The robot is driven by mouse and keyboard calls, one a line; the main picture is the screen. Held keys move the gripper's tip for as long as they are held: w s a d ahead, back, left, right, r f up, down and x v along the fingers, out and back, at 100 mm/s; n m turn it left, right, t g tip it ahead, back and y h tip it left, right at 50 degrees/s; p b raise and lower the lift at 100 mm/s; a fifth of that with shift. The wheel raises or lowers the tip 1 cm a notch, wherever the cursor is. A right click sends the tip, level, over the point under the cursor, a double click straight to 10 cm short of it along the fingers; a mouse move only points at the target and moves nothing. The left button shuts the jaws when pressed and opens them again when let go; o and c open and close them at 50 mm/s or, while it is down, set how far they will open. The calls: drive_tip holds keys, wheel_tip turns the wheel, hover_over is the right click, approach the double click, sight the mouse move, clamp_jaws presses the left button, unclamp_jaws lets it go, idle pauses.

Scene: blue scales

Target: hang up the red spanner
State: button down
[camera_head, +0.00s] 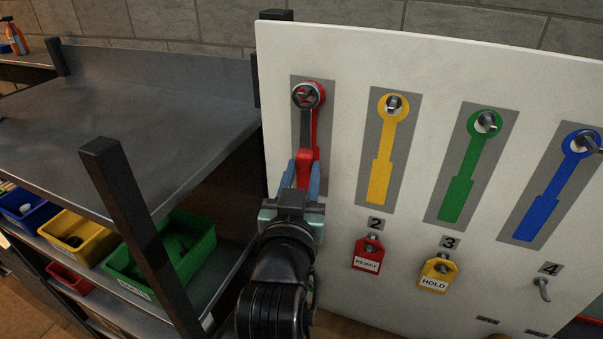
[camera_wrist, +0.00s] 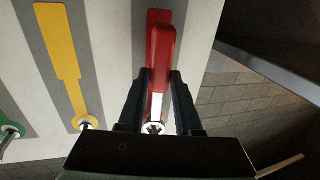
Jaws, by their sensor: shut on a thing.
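The red spanner (camera_head: 305,168) is upright against the left end of the white board (camera_head: 345,60), in front of a red painted outline on a grey strip. Its metal ring end (camera_head: 308,96) is up, at the round top of that outline. A hook seems to show inside the ring, but I cannot tell whether the ring is around it. My gripper (camera_head: 303,178) is shut on the red handle from below. In the wrist view, the red handle (camera_wrist: 160,55) and shiny shaft lie between the fingers of my gripper (camera_wrist: 158,100); the ring is partly hidden.
Yellow (camera_head: 382,175), green (camera_head: 460,190) and blue (camera_head: 543,205) outlines with bare hooks stand to the right. A red padlock tag (camera_head: 367,254) and a yellow one (camera_head: 437,275) hang below. A metal shelf unit (camera_head: 150,110) with coloured bins is close on the left.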

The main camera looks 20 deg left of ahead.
drive_tip(key=shift+r, duration=0.1)
idle(0.3)
drive_tip(key=c, duration=0.5)
unclamp_jaws()
drive_tip(key=shift+s, duration=0.15)
idle(0.8)
drive_tip(key=shift+a+v, duration=0.25)
drive_tip(key=shift+v, duration=0.85)
drive_tip(key=shift+a+v, duration=0.25)
drive_tip(key=shift+v, duration=0.8)
drive_tip(key=shift+a+v, duration=0.3)
drive_tip(key=shift+v, duration=0.8)
drive_tip(key=shift+s, duration=0.15)
